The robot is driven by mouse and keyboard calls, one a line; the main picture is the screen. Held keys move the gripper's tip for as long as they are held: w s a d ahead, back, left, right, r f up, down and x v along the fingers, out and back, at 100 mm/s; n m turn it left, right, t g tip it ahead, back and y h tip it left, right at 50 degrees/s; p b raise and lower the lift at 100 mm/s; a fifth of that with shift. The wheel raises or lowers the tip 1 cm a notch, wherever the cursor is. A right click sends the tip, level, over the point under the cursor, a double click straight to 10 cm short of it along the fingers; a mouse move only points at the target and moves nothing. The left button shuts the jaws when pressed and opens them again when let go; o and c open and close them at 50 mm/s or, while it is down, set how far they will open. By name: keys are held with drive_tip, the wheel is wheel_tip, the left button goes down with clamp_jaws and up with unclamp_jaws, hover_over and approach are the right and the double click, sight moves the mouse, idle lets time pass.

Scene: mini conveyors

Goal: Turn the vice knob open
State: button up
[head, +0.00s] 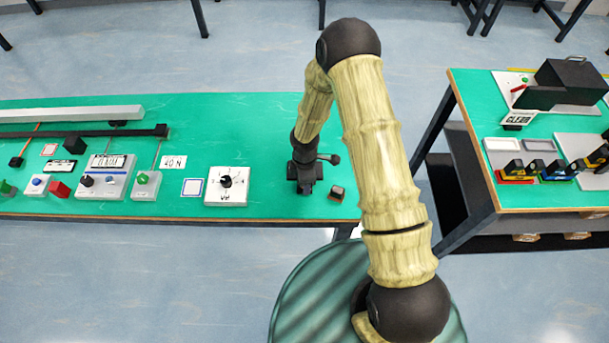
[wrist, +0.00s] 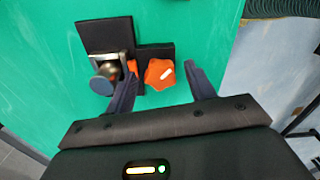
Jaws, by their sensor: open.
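The vice knob is an orange lobed knob with a white mark (wrist: 160,74) in the wrist view. It sits beside a dark block of the vice (wrist: 104,36), which holds a round metal part (wrist: 104,80). My gripper (wrist: 155,78) is open, with one finger on each side of the knob. The left finger is close to the metal part; I cannot tell whether either finger touches the knob. In the head view my gripper (head: 306,185) is low over the right end of the green bench, and the knob is hidden there.
A small dark block (head: 337,193) lies right of my gripper. A second bench (head: 470,120) stands at the right.

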wheel_tip(320, 180, up, 17)
drive_tip(key=shift+r, duration=0.2)
idle(0.4)
idle(0.3)
drive_tip(key=s+d+r+m+t, duration=0.2)
drive_tip(key=s+d+r+m, duration=1)
drive_tip(key=m, duration=0.7)
drive_tip(key=shift+s+d+m+t, duration=0.2)
drive_tip(key=shift+d+m+t, duration=0.1)
drive_tip(key=shift+d, duration=0.55)
